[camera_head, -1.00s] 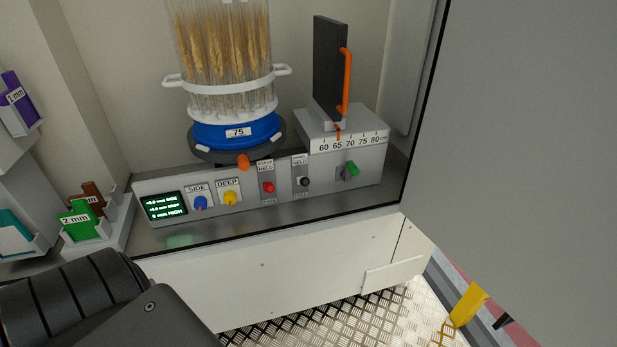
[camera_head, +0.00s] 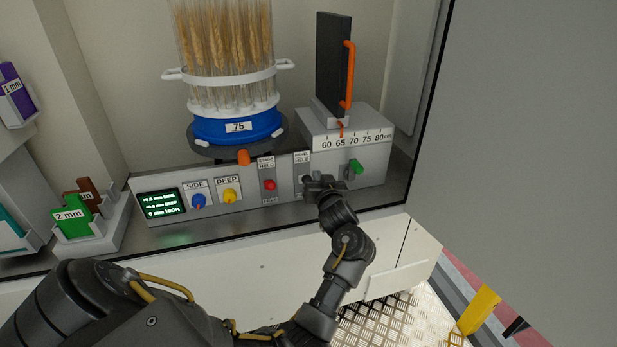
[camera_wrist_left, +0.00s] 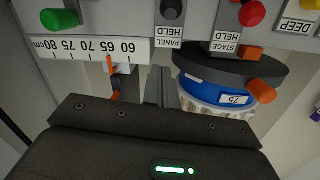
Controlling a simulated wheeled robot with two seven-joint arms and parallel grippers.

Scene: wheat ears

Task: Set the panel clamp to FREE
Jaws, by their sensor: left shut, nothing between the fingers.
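The panel clamp is a black knob (camera_wrist_left: 172,9) on the grey control box, beside the label PANEL HELD (camera_wrist_left: 169,37), upside down in the left wrist view. In the head view its PANEL HELD label plate (camera_head: 301,160) shows, but my gripper largely covers the knob and the lower label. My left gripper (camera_head: 312,183) is shut and empty, in front of the knob. In the left wrist view its closed fingers (camera_wrist_left: 161,75) point towards the knob, with a visible gap in the picture. The upright dark panel (camera_head: 332,65) with an orange handle stands on the scale block. My right gripper is out of view.
The red stage knob (camera_head: 269,185) is close left of my gripper, and the green knob (camera_head: 356,167) close right. Yellow (camera_head: 230,196) and blue (camera_head: 198,201) knobs lie further left. The wheat-ear holder on its blue base (camera_head: 237,127) stands behind. A grey wall (camera_head: 530,130) fills the right.

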